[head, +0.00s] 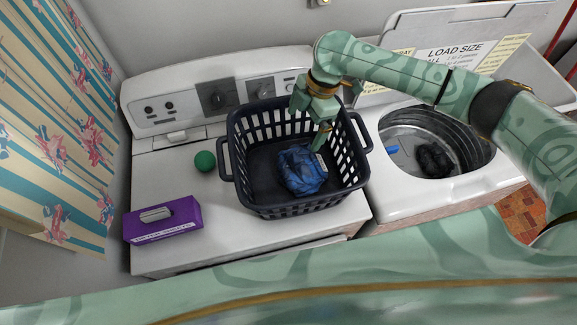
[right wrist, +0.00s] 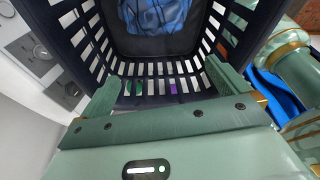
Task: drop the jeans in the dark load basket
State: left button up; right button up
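The blue jeans (head: 301,170) lie bunched on the floor of the dark load basket (head: 268,208), a navy slatted basket on the white machine. The jeans also show in the right wrist view (right wrist: 155,14), beyond the fingertips and apart from them. My right gripper (head: 322,142) reaches into the basket from above, near its back right side, just above and behind the jeans. In the right wrist view its two fingers (right wrist: 163,75) are spread wide with nothing between them. My left gripper is not in view.
A green ball (head: 205,161) and a purple tissue box (head: 162,221) sit left of the basket. On the right is an open washer tub (head: 480,140) with a black bundle (head: 434,160) and a blue item (head: 391,149). Its raised lid (head: 455,30) stands behind.

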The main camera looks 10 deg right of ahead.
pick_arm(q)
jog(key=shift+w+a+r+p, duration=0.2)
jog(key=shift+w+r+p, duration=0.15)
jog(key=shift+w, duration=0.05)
pick_arm(e)
jog(key=v, duration=1.6)
jog(key=shift+r, duration=0.25)
